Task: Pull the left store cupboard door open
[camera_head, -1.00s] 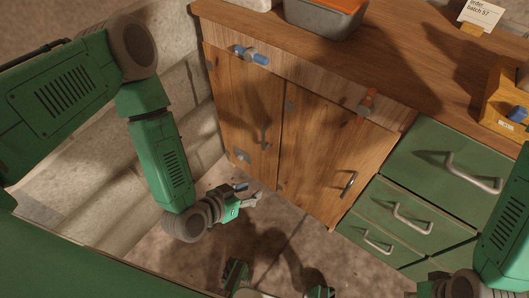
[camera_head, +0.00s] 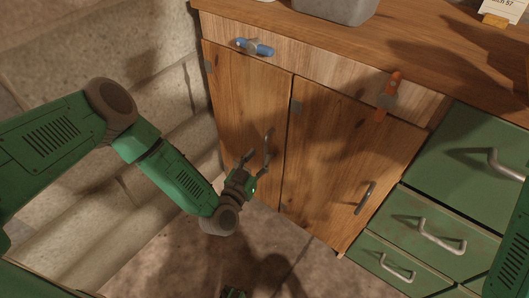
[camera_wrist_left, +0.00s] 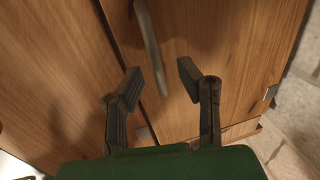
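The left store cupboard door (camera_head: 237,105) is wooden and looks shut, level with the right door (camera_head: 340,165). Its metal bar handle (camera_head: 268,141) stands upright near the door's right edge. My left gripper (camera_head: 257,163) is at the lower part of this handle, with its fingers apart. In the left wrist view, the handle (camera_wrist_left: 149,40) comes down from the top and its lower end reaches between the two open fingers (camera_wrist_left: 159,72). I cannot see either finger pressing on it.
A blue-handled turn piece (camera_head: 255,47) and an orange one (camera_head: 388,97) sit on the rail above the doors. Green drawers (camera_head: 430,228) with bar handles stand to the right. A grey bin (camera_head: 335,8) is on the worktop. The floor before the doors looks clear.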

